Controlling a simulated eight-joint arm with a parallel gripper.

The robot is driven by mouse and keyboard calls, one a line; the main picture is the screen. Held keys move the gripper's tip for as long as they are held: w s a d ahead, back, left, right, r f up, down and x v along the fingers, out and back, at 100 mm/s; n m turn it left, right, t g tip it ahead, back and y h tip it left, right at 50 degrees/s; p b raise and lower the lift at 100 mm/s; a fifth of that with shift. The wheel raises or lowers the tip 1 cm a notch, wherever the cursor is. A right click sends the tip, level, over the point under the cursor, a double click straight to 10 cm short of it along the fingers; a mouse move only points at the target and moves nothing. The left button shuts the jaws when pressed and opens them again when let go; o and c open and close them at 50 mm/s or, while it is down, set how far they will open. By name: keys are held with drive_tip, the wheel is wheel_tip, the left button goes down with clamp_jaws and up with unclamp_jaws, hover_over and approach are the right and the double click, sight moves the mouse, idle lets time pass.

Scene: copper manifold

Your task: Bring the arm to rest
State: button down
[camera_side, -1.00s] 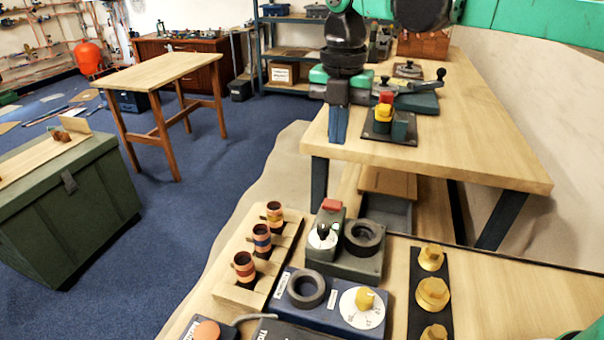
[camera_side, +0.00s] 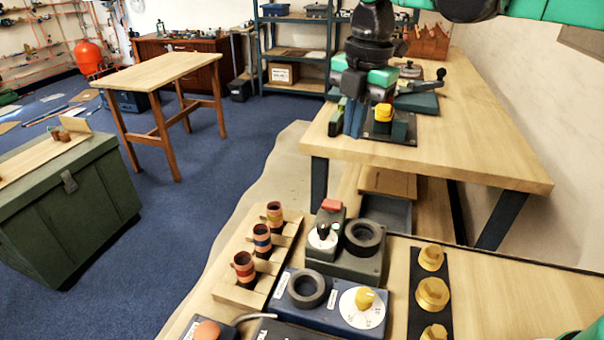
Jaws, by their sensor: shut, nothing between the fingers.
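My gripper (camera_side: 354,130) hangs fingers-down at the left end of the far workbench (camera_side: 490,145). Its blue-grey fingers are together with nothing seen between them. It is just left of a dark block with a yellow fitting (camera_side: 383,112) on a dark base plate. The gripper overlaps part of that block in this view, so I cannot tell whether they touch. My wrist and green arm links come in from the top right.
A near bench holds a wooden rack (camera_side: 238,292) with three banded copper pieces, a grey unit with a black ring (camera_side: 363,238), a blue dial box (camera_side: 335,305) and a black strip with brass fittings (camera_side: 432,293). A vise-like tool (camera_side: 418,98) lies beyond the gripper. Open floor is left.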

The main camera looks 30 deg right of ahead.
drive_tip(key=s+d+f+m+t, duration=0.3)
drive_tip(key=s+m, duration=0.2)
drive_tip(key=m, duration=0.6)
drive_tip(key=s+d+f+m+t, duration=0.3)
drive_tip(key=s+d+f+m, duration=0.1)
drive_tip(key=m, duration=0.8)
drive_tip(key=shift+s, duration=0.65)
